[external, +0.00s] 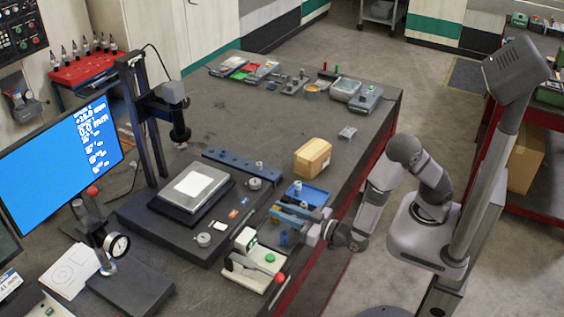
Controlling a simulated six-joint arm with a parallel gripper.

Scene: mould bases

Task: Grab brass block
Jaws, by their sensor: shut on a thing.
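My gripper (284,215) reaches in from the right, low over the near right part of the bench, beside a blue tray (313,196). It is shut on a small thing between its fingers. The held thing is mostly hidden by the fingers and too small to identify. I cannot make out a brass block for certain. A tan, box-shaped block (313,158) sits on the bench beyond the blue tray, apart from my gripper; it looks more like a carton than brass.
A dark plate with a pale block (195,187) lies left of my gripper, under a column-mounted device (170,105). A white stand with red and green knobs (255,268) is close in front. Small parts line the far edge. The bench middle beyond the carton is clear.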

